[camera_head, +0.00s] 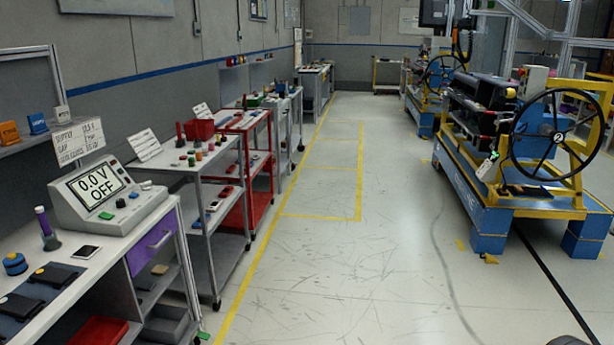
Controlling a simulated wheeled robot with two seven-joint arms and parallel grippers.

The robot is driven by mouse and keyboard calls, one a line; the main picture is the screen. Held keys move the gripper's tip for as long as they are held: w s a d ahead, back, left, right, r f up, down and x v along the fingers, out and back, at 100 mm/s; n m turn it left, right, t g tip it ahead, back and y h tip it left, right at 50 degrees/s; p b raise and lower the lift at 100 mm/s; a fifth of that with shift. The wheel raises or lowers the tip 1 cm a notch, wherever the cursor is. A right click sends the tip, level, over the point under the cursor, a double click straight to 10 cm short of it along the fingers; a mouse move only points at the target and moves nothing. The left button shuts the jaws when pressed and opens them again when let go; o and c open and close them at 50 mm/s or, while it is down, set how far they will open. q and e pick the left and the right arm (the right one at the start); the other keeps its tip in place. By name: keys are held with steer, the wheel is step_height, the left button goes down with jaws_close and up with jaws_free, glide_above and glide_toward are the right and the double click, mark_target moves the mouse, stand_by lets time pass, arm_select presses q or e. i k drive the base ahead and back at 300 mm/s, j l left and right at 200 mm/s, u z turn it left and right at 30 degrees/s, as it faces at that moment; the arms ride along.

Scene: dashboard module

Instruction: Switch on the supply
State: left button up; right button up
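The supply (108,197) is a pale grey box with a sloped front. It stands near the right end of the bench at the left. Its screen (97,185) reads "0.0 V OFF". A small green button (106,215) and a dark knob or button (121,203) sit on its front ledge, with more small controls to the right. A sign (77,142) behind it begins with "SUPPLY" and what looks like "13.5 V"; the rest is hard to read. Neither of my grippers shows in the head view.
The bench (150,262) also holds a purple-handled tool (46,228), a phone-like device (86,252), a blue round item (15,263) and black pouches. Carts line the wall. The aisle floor (330,250) is clear. A blue and yellow dashboard stand (520,190) is at right.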

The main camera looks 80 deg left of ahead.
mark_target(104, 215)
steer(key=u, duration=4.35)
steer(key=i+l+u, duration=0.2)
steer(key=u, duration=0.15)
steer(key=i+l+u, duration=0.15)
steer(key=l+u, duration=0.15)
steer(key=i+l+u, duration=0.15)
steer(key=l+u, duration=0.2)
steer(key=i+l, duration=0.15)
steer(key=l, duration=0.25)
steer(key=i+l+u, duration=0.1)
steer(key=l, duration=0.3)
steer(key=i+l+u, duration=0.1)
steer(key=l, duration=0.35)
steer(key=i+l, duration=0.2)
steer(key=l, duration=0.2)
